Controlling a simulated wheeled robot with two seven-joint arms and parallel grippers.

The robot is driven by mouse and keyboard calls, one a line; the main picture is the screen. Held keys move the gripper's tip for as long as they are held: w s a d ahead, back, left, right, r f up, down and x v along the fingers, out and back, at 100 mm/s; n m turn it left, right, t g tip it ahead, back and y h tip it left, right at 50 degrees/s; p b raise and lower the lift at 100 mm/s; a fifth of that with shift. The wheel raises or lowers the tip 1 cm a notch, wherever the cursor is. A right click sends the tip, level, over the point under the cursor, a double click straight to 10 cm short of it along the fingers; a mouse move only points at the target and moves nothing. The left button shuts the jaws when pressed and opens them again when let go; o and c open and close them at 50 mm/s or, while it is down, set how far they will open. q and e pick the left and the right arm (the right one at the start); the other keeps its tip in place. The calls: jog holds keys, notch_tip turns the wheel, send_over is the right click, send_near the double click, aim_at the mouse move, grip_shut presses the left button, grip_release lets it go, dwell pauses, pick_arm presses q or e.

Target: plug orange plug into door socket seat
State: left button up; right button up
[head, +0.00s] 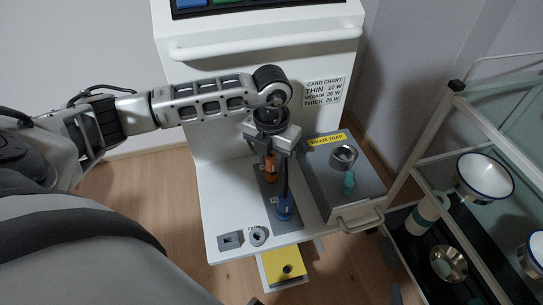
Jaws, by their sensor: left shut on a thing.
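The orange plug (270,168) is upright below my left gripper (273,148), over the upper part of a dark grey socket strip (268,199) on the white shelf. My left gripper is shut, apparently on the top of the orange plug; its jaws hide the contact. I cannot tell whether the plug's lower end is in a socket or just above it. A blue plug (285,210) stands at the near end of the strip, with a dark stem rising towards the gripper. The strip's labels are partly hidden. My right gripper is not in view.
A grey beam trap box (325,182) with a round ring (344,157) and a teal piece (349,183) stands right of the strip. Small grey fixtures (230,240) lie at the shelf's front left. A yellow panel (284,267) is below. A cart with bowls (484,177) stands right.

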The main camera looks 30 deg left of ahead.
aim_at(272, 156)
pick_arm(q)
jog(key=shift+f+b, duration=0.35)
jog(key=shift+f, duration=0.15)
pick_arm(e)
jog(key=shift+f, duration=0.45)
pick_arm(q)
jog(key=o, duration=1.1)
jog(key=shift+c, duration=0.2)
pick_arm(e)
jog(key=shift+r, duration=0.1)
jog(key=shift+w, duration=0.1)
pick_arm(q)
notch_tip(272, 156, up, 7)
jog(key=shift+f+p, duration=0.2)
jog(key=shift+p, duration=0.35)
jog(key=shift+r, duration=0.5)
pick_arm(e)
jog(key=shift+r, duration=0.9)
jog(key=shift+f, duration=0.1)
